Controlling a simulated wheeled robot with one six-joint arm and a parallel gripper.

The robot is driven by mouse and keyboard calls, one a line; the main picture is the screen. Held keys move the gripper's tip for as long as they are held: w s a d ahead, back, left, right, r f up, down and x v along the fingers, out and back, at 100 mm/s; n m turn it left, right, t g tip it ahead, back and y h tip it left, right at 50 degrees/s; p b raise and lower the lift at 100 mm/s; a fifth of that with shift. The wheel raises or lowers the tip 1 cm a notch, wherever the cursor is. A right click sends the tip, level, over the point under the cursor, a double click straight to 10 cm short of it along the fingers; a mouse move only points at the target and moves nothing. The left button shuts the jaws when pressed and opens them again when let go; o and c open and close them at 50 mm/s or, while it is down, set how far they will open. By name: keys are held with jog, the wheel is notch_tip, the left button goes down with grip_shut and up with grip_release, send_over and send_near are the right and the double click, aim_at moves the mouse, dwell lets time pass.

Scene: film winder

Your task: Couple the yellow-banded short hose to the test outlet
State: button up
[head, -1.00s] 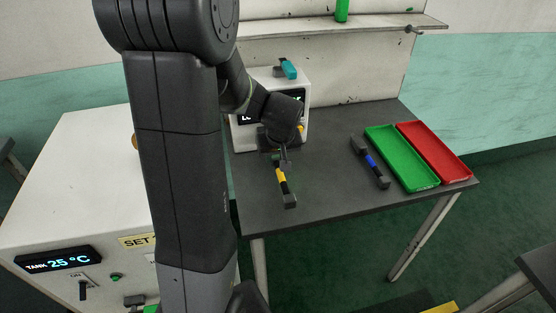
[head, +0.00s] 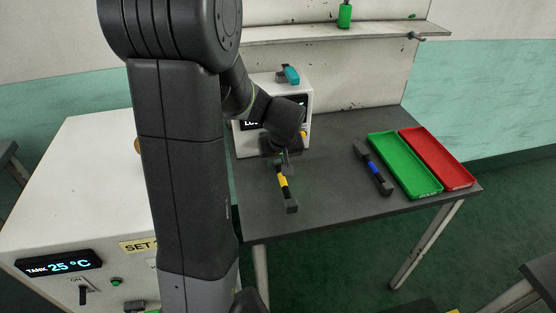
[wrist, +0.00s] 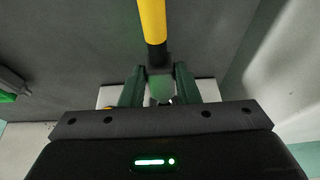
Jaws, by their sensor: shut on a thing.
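The yellow-banded short hose (head: 283,187) is dark with a yellow band and blocky dark ends. In the head view it is over the front of the dark table, its free end pointing toward the front edge. My gripper (head: 281,162) is shut on its far end. In the wrist view my gripper (wrist: 159,88) grips the dark end, and the yellow band (wrist: 152,20) runs up out of frame. I cannot tell whether the hose touches the table. The white display unit (head: 249,143) stands behind, partly hidden by my arm. I cannot make out the test outlet for certain.
A blue-banded hose (head: 373,167) lies to the right on the table (head: 330,195). Beyond it are a green tray (head: 405,165) and a red tray (head: 437,158). A teal item (head: 291,75) sits on the display unit. A white tank cabinet (head: 95,175) stands left.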

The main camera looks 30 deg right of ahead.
jog(key=shift+w, duration=0.15)
dwell(0.3)
jog(key=shift+w+d, duration=0.25)
jog(key=shift+w, duration=0.4)
jog(key=shift+w+d, duration=0.2)
jog(key=shift+w, duration=0.45)
jog(key=shift+w+b, duration=0.2)
jog(key=shift+b, duration=0.25)
dwell(0.4)
jog(key=o, duration=1.1)
jog(key=shift+c, duration=0.2)
jog(key=shift+r, duration=0.1)
